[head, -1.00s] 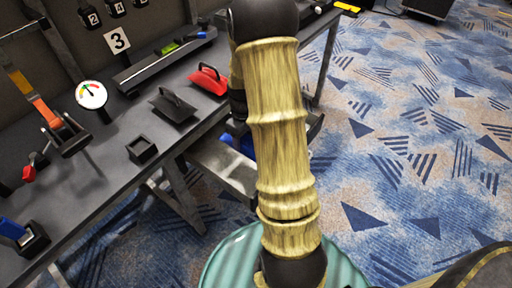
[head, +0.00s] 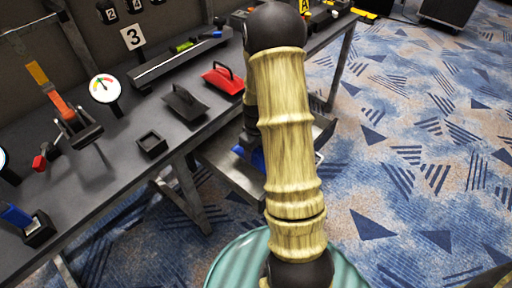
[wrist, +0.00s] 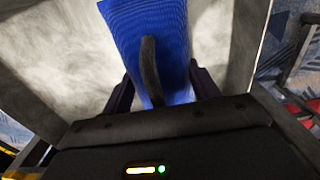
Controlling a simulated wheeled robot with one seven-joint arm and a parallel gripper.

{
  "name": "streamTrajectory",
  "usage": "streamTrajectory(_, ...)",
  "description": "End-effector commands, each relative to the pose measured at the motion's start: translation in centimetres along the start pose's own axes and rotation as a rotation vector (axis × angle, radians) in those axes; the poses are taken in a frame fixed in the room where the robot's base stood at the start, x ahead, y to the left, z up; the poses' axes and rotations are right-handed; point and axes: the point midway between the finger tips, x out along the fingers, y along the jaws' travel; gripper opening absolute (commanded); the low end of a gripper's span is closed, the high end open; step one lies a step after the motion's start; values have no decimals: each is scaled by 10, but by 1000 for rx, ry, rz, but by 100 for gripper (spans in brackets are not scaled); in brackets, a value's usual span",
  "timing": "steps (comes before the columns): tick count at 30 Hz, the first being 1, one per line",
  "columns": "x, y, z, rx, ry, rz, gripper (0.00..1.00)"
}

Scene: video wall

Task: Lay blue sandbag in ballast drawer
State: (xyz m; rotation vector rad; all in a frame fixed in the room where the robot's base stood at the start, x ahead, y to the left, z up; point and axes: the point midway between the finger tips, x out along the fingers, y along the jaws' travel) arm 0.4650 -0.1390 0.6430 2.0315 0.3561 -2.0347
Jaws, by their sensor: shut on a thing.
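The blue sandbag (wrist: 170,70) is in the wrist view, with a dark handle loop on its face. My gripper (wrist: 162,88) is shut on the sandbag, with one finger at each side by the loop. The pale metal ballast drawer (wrist: 60,60) spreads out below and around the bag. I cannot tell if the bag touches its floor. In the head view the drawer (head: 222,165) sticks out open under the bench. A bit of blue sandbag (head: 257,158) shows there beside my arm.
The dark bench (head: 110,185) runs along the left, above the drawer. Patterned carpet (head: 400,180) on the right is clear.

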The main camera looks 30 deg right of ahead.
Motion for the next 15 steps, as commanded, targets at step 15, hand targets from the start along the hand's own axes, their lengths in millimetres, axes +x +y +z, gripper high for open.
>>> streamTrajectory(15, 34, -1, -1, -2, 1, 1, 0)
